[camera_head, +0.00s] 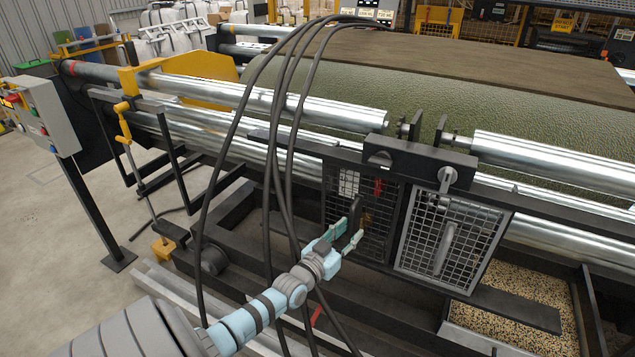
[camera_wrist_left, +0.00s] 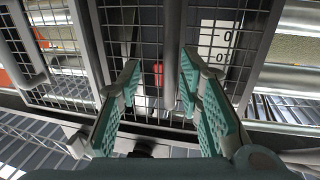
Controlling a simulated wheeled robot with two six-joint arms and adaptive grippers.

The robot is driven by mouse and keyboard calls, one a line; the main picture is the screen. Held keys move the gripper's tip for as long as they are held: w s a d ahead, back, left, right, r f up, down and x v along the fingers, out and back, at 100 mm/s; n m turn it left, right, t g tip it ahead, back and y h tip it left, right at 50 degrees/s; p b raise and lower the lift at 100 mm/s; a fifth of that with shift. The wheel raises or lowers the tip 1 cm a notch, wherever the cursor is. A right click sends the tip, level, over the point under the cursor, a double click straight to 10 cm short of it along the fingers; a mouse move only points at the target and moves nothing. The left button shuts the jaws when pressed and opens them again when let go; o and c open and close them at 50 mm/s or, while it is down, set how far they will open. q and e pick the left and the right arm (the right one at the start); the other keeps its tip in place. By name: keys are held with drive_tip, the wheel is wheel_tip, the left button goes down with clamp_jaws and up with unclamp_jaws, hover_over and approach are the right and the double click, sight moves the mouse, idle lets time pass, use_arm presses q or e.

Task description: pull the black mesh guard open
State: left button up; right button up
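The black mesh guard (camera_head: 385,222) hangs in the dark frame under the metal rollers, left of a grey mesh guard (camera_head: 480,222). Its dark mesh fills the middle of the left wrist view (camera_wrist_left: 143,20), with a vertical handle bar (camera_wrist_left: 172,45). My left gripper (camera_head: 346,236) is in front of the black guard, with its teal fingers apart. In the left wrist view the gripper (camera_wrist_left: 160,75) has the bar between its fingers, nearer the right one. Contact with the bar does not show. My right gripper is in neither view.
The grey guard and its handle (camera_wrist_left: 30,60) are at the left of the wrist view. Black cables (camera_head: 285,130) cross the head view. A bin of grains (camera_head: 530,285) is low at the right. A control box (camera_head: 42,115) stands left, beside open floor.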

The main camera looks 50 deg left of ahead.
use_arm(q)
drive_tip(key=s+d+p, duration=0.2)
drive_tip(key=s+p, duration=0.4)
drive_tip(key=s, duration=0.7)
drive_tip(key=shift+p, duration=0.3)
